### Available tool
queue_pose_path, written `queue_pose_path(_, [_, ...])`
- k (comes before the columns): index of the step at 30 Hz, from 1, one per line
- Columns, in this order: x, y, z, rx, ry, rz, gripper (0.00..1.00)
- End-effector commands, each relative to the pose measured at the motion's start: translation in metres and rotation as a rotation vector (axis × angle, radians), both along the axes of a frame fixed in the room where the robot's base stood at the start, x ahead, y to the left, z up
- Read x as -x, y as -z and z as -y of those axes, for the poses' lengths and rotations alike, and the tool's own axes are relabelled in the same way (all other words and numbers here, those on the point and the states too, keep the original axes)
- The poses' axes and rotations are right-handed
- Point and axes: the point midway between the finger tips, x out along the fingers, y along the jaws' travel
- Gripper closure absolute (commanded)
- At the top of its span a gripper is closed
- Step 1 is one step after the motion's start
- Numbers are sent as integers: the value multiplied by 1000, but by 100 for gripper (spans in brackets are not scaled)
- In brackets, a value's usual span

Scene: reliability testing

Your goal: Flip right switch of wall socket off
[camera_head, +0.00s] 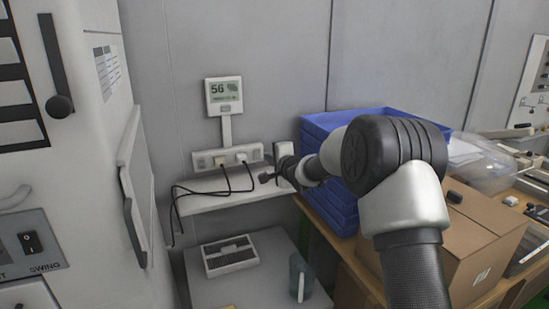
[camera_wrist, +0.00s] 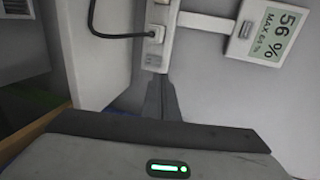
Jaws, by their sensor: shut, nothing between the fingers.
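My gripper (camera_head: 266,177) is just right of the socket's right end. In the wrist view my gripper (camera_wrist: 161,80) has its dark fingers together, empty, with the tips close to that end; contact cannot be told.
The humidity display (camera_head: 224,95) hangs above the socket. A white shelf (camera_head: 215,200) with dangling black cables lies below. Stacked blue trays (camera_head: 320,125) and a cardboard box (camera_head: 495,235) stand to the right. A white cabinet (camera_head: 75,150) fills the left.

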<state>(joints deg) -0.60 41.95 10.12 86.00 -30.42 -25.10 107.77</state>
Motion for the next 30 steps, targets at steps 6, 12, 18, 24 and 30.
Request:
queue_pose_path(6, [24,-13,11,0,1,1,100])
queue_pose_path(12, [30,-16,12,-1,0,2,100])
queue_pose_path(18, [30,-15,12,0,0,1,100])
queue_pose_path(24, [43,-31,24,97,12,2,100])
queue_pose_path(30, [114,-76,74,489,33,-48,100])
